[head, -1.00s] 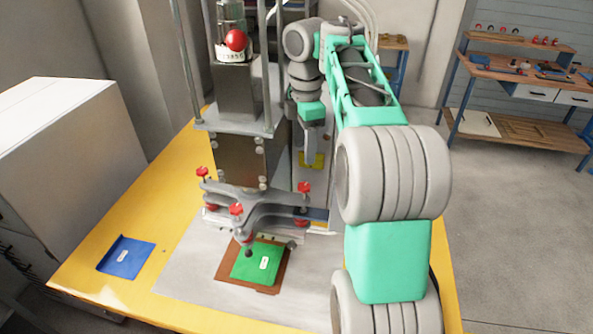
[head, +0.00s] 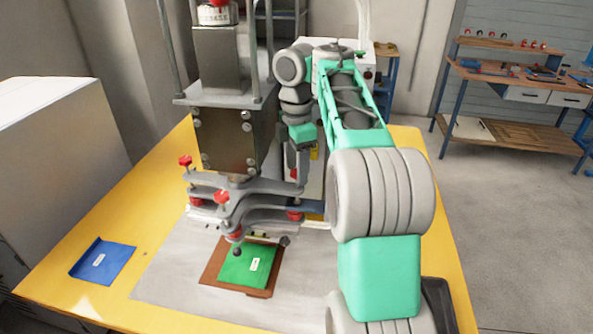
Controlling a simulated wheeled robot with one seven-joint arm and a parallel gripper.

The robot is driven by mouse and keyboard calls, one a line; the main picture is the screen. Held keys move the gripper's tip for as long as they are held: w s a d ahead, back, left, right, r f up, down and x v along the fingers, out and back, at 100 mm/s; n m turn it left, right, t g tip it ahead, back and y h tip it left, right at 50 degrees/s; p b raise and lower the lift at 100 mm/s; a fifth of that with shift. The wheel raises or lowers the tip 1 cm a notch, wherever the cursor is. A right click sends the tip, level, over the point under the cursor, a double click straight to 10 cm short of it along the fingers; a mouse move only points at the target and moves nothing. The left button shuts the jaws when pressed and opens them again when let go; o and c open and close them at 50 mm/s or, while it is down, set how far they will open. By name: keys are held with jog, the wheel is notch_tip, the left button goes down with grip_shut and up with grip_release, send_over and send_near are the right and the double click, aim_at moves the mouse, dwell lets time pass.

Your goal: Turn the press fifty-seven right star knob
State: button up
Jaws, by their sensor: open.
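The press (head: 225,135) stands on the yellow bench, with a grey multi-armed bracket below its head. Red star knobs sit on the bracket arms: one at the left (head: 186,161), one at the front (head: 222,197). The right star knob (head: 294,174) is at the end of the right arm, partly hidden by my gripper. My gripper (head: 305,172) points down at that knob, close beside or around it; I cannot tell whether it touches. A yellow part shows behind it, and its fingertips are hard to make out. It is open.
A green pad (head: 248,265) on a brown plate (head: 211,275) lies in front of the press. A blue sheet (head: 103,261) lies at the bench's left. A white cabinet (head: 60,150) stands left; a workbench (head: 515,85) stands at the back right.

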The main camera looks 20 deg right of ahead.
jog(key=shift+c, duration=0.2)
grip_shut()
dwell(0.3)
jog(key=n, duration=0.4)
jog(key=shift+n+p, duration=0.4)
jog(key=shift+o, duration=0.2)
grip_release()
